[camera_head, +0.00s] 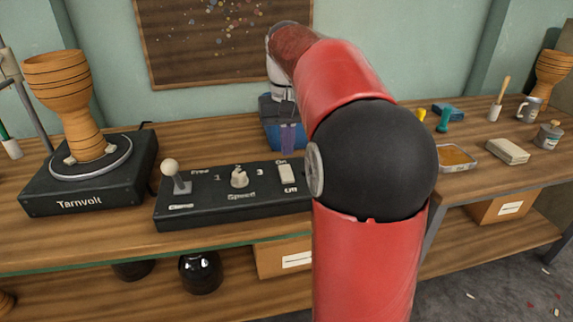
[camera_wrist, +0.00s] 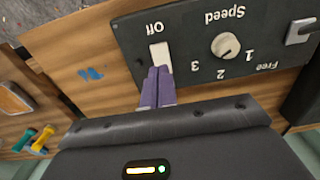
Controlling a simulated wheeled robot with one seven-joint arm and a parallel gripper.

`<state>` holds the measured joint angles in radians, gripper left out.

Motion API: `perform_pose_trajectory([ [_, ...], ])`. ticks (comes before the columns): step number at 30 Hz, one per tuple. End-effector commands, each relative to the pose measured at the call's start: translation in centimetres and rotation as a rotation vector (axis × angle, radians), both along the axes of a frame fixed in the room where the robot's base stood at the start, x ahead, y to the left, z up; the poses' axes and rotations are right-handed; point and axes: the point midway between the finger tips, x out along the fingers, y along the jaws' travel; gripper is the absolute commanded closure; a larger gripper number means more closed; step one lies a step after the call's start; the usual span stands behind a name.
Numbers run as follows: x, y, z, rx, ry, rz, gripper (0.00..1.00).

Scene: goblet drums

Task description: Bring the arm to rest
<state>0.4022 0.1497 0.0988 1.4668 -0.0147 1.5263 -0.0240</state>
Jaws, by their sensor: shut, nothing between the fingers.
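My gripper (camera_head: 290,150) hangs behind the back edge of the black control panel (camera_head: 215,210). Its purple fingers are shut together and empty. In the wrist view the closed fingertips (camera_wrist: 159,70) overlap the edge of the white On/Off switch (camera_wrist: 160,55); whether they touch it I cannot tell. The switch also shows in the head view (camera_head: 287,173). The speed knob (camera_head: 239,178) and the clamp lever (camera_head: 176,177) are on the same panel. My red and black arm arches over the bench and hides part of it.
A wooden goblet drum (camera_head: 75,100) stands on the black Tarnvolt turntable (camera_head: 50,200) at left. A board (camera_head: 220,45) hangs on the wall behind.

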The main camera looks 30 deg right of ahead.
Motion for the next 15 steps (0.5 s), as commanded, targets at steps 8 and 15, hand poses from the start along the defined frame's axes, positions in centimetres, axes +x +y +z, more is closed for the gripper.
perform_pose_trajectory([
  [8,0.01,0.01,0.86,0.0,0.0,0.0,1.0],
  [15,0.01,0.0,0.85,0.0,0.0,0.0,1.0],
])
